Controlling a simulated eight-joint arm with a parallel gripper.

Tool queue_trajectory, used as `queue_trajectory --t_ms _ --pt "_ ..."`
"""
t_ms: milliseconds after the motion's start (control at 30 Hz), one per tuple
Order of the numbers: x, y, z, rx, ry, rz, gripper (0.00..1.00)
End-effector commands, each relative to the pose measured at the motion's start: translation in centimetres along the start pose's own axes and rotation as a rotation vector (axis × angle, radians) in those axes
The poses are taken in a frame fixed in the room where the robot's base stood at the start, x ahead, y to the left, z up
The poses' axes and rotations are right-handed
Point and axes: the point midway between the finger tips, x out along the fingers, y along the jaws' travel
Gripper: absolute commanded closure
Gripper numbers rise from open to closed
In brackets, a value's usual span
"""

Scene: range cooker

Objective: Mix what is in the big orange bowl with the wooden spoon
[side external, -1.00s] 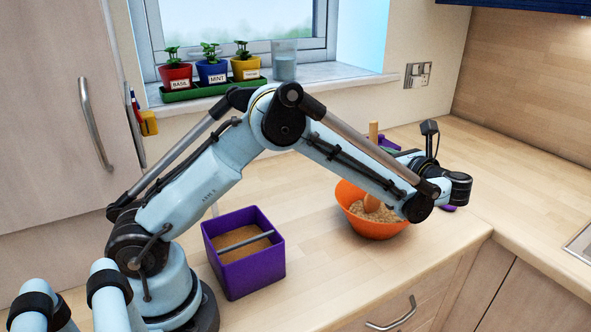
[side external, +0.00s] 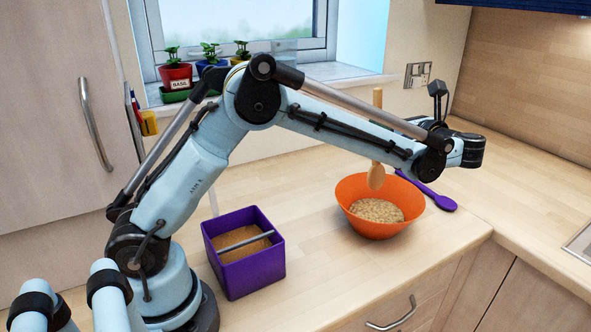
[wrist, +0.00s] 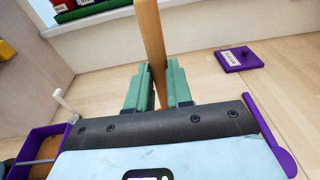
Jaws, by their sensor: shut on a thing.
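The big orange bowl (side external: 381,229) stands upright on the worktop near its front edge, with a pale, crumbly mix (side external: 377,210) inside. The wooden spoon (side external: 376,177) hangs upright, head down, and its head shows above the mix, apart from it. My arm hides the middle of its handle in the side view. In the wrist view, my gripper (wrist: 158,82) has its green fingers shut on the spoon handle (wrist: 150,35). The fingers are hidden behind the arm in the side view.
A purple box (side external: 245,272) with brown contents and a grey bar stands left of the bowl. A purple spoon (side external: 442,200) lies just right of the bowl. A purple labelled piece (wrist: 240,58) lies behind. Potted herbs (side external: 176,76) stand on the sill. The worktop between box and bowl is clear.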

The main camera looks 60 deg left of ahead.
Motion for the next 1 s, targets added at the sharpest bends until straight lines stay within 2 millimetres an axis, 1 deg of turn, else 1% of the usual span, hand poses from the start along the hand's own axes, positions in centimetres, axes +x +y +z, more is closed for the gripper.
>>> queue_trajectory --t_ms 300,500,1000 --pt "-0.3 0.0 2.3 0.0 0.0 0.0 1.0" --pt "-0.5 0.0 3.3 0.0 0.0 0.0 1.0" --pt "-0.5 0.0 3.4 0.0 0.0 0.0 1.0"
